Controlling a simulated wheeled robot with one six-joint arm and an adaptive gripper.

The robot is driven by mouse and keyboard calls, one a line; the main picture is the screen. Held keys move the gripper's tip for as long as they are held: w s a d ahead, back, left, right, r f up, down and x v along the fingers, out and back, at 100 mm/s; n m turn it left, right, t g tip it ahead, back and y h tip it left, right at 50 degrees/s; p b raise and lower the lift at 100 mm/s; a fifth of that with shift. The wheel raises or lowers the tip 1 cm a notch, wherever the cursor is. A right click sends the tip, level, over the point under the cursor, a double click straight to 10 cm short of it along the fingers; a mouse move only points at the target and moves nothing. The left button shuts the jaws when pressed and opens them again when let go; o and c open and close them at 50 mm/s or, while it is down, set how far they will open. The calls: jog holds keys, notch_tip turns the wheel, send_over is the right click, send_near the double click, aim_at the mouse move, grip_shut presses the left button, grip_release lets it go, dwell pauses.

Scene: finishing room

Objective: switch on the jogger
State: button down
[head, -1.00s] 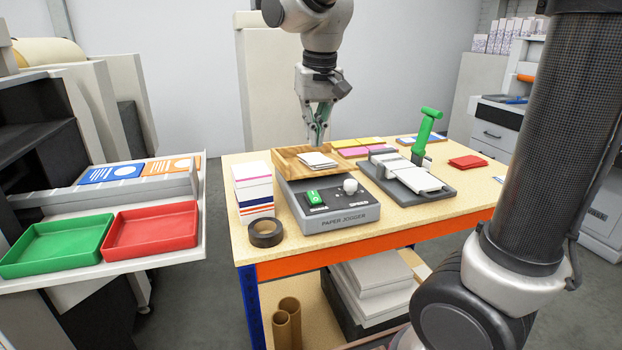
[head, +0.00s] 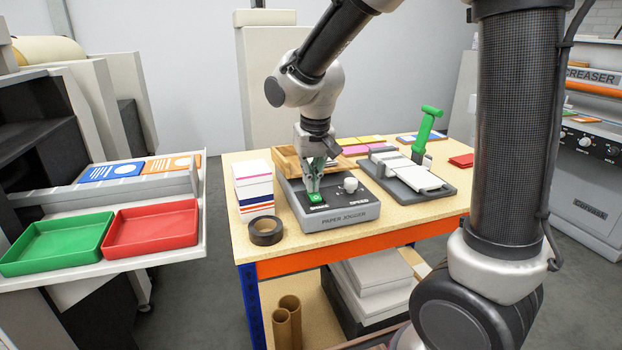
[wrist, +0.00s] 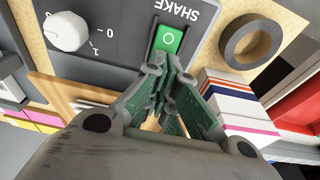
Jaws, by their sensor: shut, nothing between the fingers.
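The paper jogger (head: 343,215) is a grey box with a dark control panel, standing on the wooden table. Its green rocker switch (head: 316,199) is on the left of the panel, and a white speed knob (head: 350,185) is to its right. The switch also shows in the wrist view (wrist: 169,39), beside the word SHAKE, with an O mark on its visible part. My gripper (head: 314,190) is shut and empty, pointing down with its fingertips at the switch. In the wrist view the fingertips (wrist: 166,68) overlap the switch's near end; I cannot tell whether they touch it.
The jogger's wooden tray (head: 285,157) is behind my gripper. A tape roll (head: 265,231) and a paper stack (head: 253,187) stand to the left. A device with a green lever (head: 427,130) stands to the right.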

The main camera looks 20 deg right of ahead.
jog(key=shift+w+f+g, duration=0.25)
jog(key=shift+f+g, duration=0.2)
jog(key=shift+g, duration=0.05)
jog(key=shift+s, duration=0.4)
jog(key=shift+s+r, duration=0.3)
jog(key=shift+s, duration=0.15)
jog(key=shift+r, duration=0.1)
